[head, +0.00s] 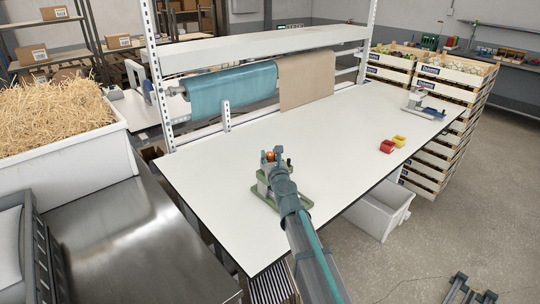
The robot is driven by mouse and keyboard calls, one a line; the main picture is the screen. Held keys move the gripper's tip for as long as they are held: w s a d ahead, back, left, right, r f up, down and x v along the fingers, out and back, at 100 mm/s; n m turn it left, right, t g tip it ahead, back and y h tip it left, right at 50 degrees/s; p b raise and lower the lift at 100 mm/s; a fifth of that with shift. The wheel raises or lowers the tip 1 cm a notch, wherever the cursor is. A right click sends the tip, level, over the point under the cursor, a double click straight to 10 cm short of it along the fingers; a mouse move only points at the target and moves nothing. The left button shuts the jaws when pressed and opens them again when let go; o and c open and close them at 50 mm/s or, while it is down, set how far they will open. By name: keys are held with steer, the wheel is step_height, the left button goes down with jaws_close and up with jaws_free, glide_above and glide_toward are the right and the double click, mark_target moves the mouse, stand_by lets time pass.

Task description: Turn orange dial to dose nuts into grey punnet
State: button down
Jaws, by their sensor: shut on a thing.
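The orange dial (270,156) shows as a small orange spot near the middle of the white table. It sits at the tip of my gripper (275,158), whose dark fingers are shut on it. A small pale device on a green base (264,197) stands just below the dial, partly covered by my arm. I cannot make out the grey punnet or any nuts; my arm hides part of this spot.
Another small device (416,100) stands at the far right end. Teal (232,92) and brown (306,79) rolls hang behind. A straw-filled bin (110,160) is at left.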

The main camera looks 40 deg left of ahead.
steer(key=shift+m+t+h+p, duration=0.65)
steer(key=shift+m+t+h, duration=0.25)
steer(key=shift+t+h, duration=0.15)
steer(key=shift+a+m+t+h, duration=0.2)
steer(key=shift+m+t+h, duration=0.4)
steer(key=shift+t+h, duration=0.05)
steer(key=shift+f+m+t+h+b, duration=0.15)
steer(key=shift+m+t+h+b, duration=0.2)
steer(key=shift+m+t+h, duration=0.65)
steer(key=m+t+h+b, duration=0.1)
steer(key=m+h+b, duration=0.1)
steer(key=h, duration=0.2)
steer(key=shift+f+b, duration=0.1)
steer(key=shift+b, duration=0.2)
steer(key=m+h+b, duration=0.2)
steer(key=shift+h, duration=0.3)
steer(key=shift+d+r+m+t+h+b, duration=0.1)
steer(key=shift+r+m+t+h+b, duration=0.15)
steer(key=shift+h+b, duration=0.2)
steer(key=shift+m+h, duration=0.25)
steer(key=shift+h, duration=0.1)
